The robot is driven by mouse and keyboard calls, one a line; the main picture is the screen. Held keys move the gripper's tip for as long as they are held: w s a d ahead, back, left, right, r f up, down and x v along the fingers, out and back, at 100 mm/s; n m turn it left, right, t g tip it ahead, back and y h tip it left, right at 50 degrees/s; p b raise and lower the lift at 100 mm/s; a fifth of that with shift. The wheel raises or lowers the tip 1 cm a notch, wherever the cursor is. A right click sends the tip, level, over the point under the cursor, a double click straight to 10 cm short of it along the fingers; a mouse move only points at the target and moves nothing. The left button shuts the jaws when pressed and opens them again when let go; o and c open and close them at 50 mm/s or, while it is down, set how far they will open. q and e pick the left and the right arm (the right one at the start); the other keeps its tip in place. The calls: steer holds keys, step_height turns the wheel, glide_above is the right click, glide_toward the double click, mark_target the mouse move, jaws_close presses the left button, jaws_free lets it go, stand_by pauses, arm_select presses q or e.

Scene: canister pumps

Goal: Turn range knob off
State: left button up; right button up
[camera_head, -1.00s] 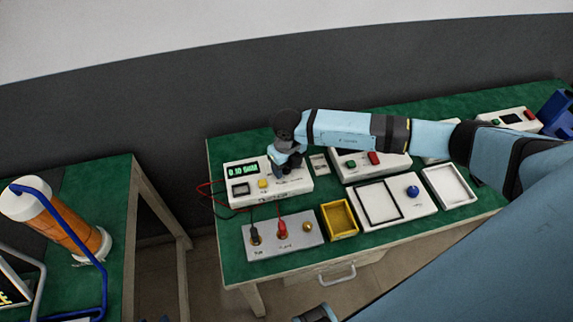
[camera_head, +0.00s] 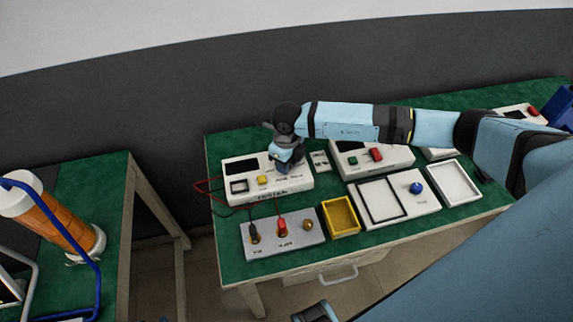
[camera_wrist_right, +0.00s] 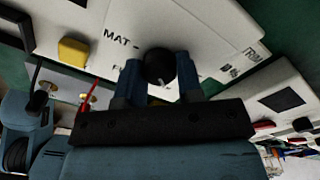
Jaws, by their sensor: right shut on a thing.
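The white meter box (camera_head: 240,193) stands on the green bench with a dark display (camera_head: 242,166) and a yellow button (camera_head: 263,180). My right gripper (camera_head: 287,166) reaches down over the right side of the box and hides the range knob in the head view. In the right wrist view the black round range knob (camera_wrist_right: 160,66) sits between the two fingers of my right gripper (camera_wrist_right: 159,78), which is shut on it. Lettering shows beside the knob on the panel. My left gripper is not in view.
Red and black leads run to a grey terminal block (camera_head: 262,240) in front of the meter. A yellow tray (camera_head: 341,232), a white panel with a blue knob (camera_head: 416,188), a white tray (camera_head: 472,197) and another box (camera_head: 346,160) stand to the right.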

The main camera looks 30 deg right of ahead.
steer(key=n+b, duration=0.2)
steer(key=n, duration=0.1)
steer(key=shift+w+f+n, duration=0.1)
steer(key=shift+n, duration=0.2)
steer(key=shift+n+b, duration=0.95)
steer(key=shift+n, duration=0.15)
steer(key=shift+n+b, duration=0.4)
steer(key=shift+n, duration=0.3)
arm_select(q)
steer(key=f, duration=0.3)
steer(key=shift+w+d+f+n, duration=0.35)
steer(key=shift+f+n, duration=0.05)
arm_select(e)
steer(key=shift+n, duration=0.3)
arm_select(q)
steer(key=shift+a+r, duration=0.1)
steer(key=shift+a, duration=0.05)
arm_select(e)
steer(key=shift+r, duration=0.2)
steer(key=o, duration=0.8)
steer(key=shift+o, duration=0.6)
